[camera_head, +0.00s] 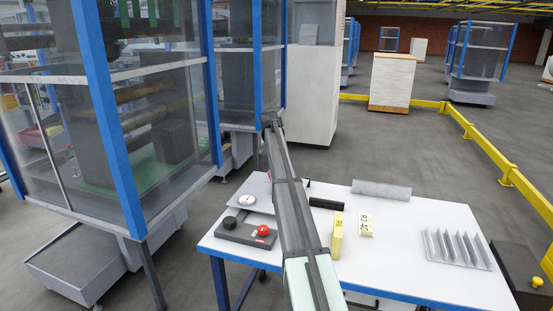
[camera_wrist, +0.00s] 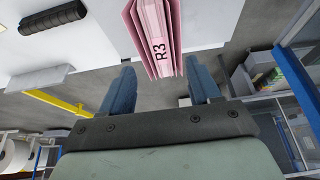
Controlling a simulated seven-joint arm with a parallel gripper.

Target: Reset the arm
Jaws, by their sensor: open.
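My arm (camera_head: 292,205) reaches up from the bottom middle of the head view, across the white table (camera_head: 425,290). I cannot make out the fingers there. In the wrist view my gripper (camera_wrist: 162,70) shows two blue fingers spread wide apart, with nothing clasped between them. A pink folder-like bundle marked "R3" (camera_wrist: 158,45) shows just beyond the fingertips, at the edge of the white table top (camera_wrist: 105,30). I cannot tell how far it is from the fingers.
A blue-framed glazed machine (camera_head: 125,140) stands left. Yellow rails (camera_head: 490,150) run at the right.

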